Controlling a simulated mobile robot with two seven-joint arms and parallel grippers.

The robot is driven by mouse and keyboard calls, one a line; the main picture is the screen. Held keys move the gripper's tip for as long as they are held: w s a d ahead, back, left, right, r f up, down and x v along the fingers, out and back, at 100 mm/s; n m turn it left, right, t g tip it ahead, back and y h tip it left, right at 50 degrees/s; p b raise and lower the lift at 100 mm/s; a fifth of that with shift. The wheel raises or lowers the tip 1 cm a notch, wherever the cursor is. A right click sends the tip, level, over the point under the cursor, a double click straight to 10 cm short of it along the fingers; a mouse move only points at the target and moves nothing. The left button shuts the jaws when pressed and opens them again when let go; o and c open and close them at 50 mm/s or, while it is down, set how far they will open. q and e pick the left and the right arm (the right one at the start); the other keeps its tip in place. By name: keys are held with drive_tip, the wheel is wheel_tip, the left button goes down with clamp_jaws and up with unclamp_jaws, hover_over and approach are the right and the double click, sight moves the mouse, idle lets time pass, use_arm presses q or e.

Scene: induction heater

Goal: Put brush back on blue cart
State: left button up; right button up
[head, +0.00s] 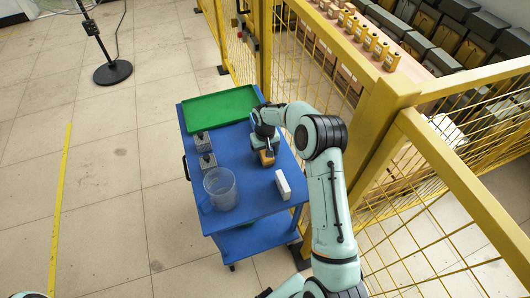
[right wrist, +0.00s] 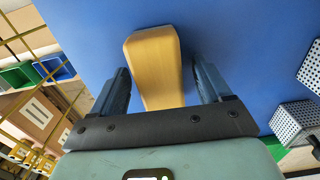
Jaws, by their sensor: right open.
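The brush (head: 267,158) shows as a small tan wooden piece on the top of the blue cart (head: 248,208). In the right wrist view its smooth wooden body (right wrist: 153,62) lies against the blue surface. My right gripper (head: 268,149) is low over the cart. Its two dark fingers are open, one on each side of the brush, with gaps visible between fingers and wood. The lower end of the brush is hidden behind the gripper body, and its bristles are not visible. My left gripper is not in view.
A green tray (head: 221,107) lies at the cart's far end. Two perforated metal blocks (head: 203,139) (head: 207,160) and a clear beaker (head: 220,189) stand along the left side. A white block (head: 283,185) stands near the right edge. Yellow fencing (head: 379,118) runs close along the right.

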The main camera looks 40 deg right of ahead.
wheel_tip(320, 180, up, 12)
idle(0.4)
idle(0.3)
